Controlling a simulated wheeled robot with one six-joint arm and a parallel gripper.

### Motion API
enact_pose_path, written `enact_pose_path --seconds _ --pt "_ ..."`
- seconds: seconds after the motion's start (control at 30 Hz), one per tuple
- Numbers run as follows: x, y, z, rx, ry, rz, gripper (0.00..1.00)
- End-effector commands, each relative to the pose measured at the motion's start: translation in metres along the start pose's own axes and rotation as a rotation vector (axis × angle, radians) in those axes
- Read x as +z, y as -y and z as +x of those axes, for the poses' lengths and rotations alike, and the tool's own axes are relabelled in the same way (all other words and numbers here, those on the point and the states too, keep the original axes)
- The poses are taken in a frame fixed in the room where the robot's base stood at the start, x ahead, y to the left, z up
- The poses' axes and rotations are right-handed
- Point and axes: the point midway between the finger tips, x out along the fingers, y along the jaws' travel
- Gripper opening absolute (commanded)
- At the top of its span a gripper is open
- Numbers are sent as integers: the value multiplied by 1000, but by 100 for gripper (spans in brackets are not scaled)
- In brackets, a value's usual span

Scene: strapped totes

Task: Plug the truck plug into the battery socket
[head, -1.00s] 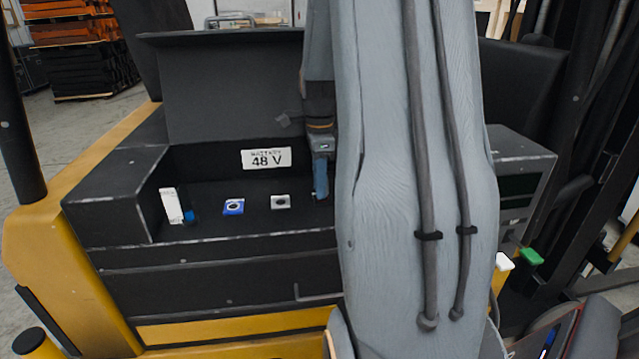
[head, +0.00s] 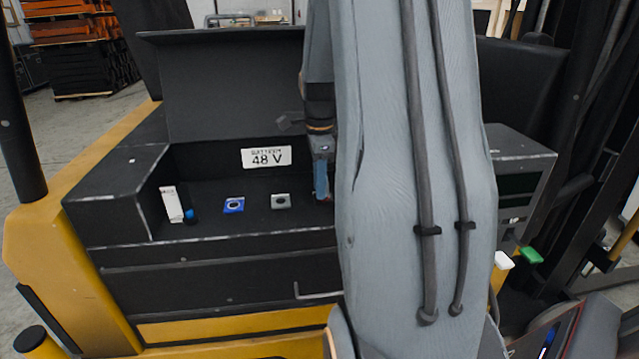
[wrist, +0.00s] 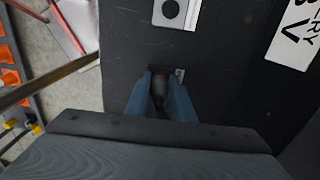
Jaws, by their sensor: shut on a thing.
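In the head view my gripper (head: 321,180) points down over the right part of the battery recess; my arm hides much of that side, and I cannot make out the plug there. A grey plate with a dark round hole (head: 280,201) lies left of the gripper; it also shows in the wrist view (wrist: 187,14). A blue plate with a round opening (head: 234,205) lies further left. I cannot tell whether the plug touches anything below it.
A white "48 V" label (head: 266,157) is on the recess's back wall. A white upright block (head: 171,204) and a small blue knob (head: 191,215) stand at the recess's left end. A raised dark lid (head: 235,90) rises behind. The recess floor between the plates is clear.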

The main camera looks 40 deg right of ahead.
Motion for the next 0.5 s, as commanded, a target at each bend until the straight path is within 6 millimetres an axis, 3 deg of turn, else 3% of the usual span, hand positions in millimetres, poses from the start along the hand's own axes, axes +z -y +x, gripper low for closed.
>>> enact_pose_path --seconds 0.3,0.33,0.43,0.5 --pt "0 0 6 0 0 0 0" --pt "0 0 6 0 0 0 27" --pt "0 0 6 0 0 0 44" --pt "0 0 6 0 0 0 44"
